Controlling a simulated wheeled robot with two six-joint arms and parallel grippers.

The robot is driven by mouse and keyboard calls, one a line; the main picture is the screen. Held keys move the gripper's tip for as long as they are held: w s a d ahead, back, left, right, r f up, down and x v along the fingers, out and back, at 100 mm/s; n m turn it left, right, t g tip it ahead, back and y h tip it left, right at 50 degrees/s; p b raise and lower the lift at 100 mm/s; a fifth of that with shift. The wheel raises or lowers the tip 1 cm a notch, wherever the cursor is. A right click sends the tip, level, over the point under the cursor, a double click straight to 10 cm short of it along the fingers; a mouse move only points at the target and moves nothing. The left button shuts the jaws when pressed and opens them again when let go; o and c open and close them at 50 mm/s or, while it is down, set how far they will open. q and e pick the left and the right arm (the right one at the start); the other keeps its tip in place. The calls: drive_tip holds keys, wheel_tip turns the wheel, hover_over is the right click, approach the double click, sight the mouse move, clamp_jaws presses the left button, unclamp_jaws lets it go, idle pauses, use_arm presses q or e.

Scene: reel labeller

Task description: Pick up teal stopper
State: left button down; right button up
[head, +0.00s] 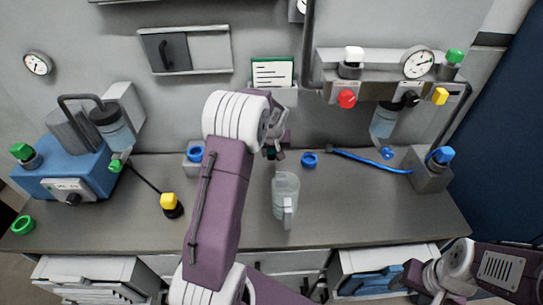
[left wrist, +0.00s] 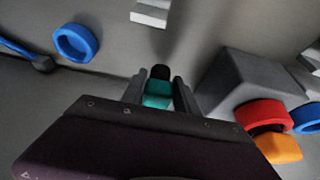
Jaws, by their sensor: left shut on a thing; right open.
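The teal stopper (left wrist: 157,93), with a black top, is between the two fingers of my left gripper (left wrist: 160,88) in the left wrist view. The gripper is shut on it, just above the counter near the back wall. In the head view my left gripper (head: 274,148) is partly hidden by its own arm, and only a small bit of the teal stopper (head: 279,155) shows. My right gripper (head: 424,282) is open at the lower right of the head view, in front of the counter's edge.
A clear jug (head: 285,188) stands on the counter (head: 340,215) in front of my left gripper. A blue ring (head: 309,160) lies to its right. A grey block (left wrist: 245,85) with red (left wrist: 262,113) and orange (left wrist: 278,147) pieces beside it is close by. A blue machine (head: 65,165) stands left.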

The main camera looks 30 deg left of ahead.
use_arm(q)
drive_tip(key=s+d+r+b, duration=0.1)
drive_tip(key=s+d+r, duration=0.4)
drive_tip(key=d+r, duration=0.3)
drive_tip(key=d, duration=0.2)
drive_tip(key=shift+d+r, duration=0.3)
drive_tip(key=shift+d, duration=0.05)
